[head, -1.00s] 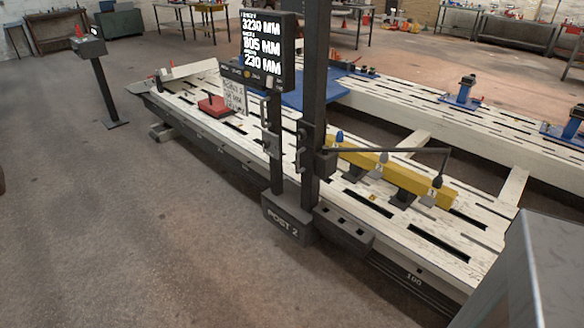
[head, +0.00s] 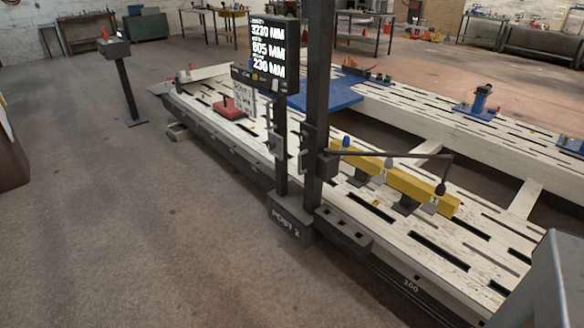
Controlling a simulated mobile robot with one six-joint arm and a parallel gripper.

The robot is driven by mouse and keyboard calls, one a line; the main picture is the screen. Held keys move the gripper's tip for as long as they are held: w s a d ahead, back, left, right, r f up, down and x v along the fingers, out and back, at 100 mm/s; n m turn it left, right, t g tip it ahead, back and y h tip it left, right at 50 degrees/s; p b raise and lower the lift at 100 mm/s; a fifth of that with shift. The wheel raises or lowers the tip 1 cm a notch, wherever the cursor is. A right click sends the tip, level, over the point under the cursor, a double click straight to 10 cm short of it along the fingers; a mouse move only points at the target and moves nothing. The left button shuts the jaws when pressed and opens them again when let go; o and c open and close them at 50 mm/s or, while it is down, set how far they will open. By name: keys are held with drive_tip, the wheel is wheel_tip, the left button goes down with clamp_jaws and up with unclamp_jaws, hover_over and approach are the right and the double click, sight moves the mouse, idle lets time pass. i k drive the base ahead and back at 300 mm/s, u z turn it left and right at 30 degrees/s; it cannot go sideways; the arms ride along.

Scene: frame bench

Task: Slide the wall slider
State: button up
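No part is plainly marked as the wall slider, and I see no wall-mounted slider. A dark upright post (head: 317,110) stands on a base (head: 289,222) marked "POST 2" beside the frame bench. A dark carriage block (head: 327,166) sits on this post. A thin horizontal arm (head: 400,155) reaches right from it, with a pointer (head: 441,188) hanging at its end near a yellow beam (head: 405,183). A display (head: 268,55) beside the post reads 3230, 805 and 230 mm. My gripper is not in view.
The long white slotted bench (head: 410,232) runs from back left to front right. A red block (head: 229,108) lies on its far part. A pedestal (head: 126,92) stands at the left. A brown object (head: 12,160) is at the left edge. The floor (head: 110,230) between is clear.

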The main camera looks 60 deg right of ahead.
sight(325, 169)
drive_tip(key=z, duration=0.15)
drive_tip(key=i, duration=0.9)
drive_tip(key=u, duration=0.05)
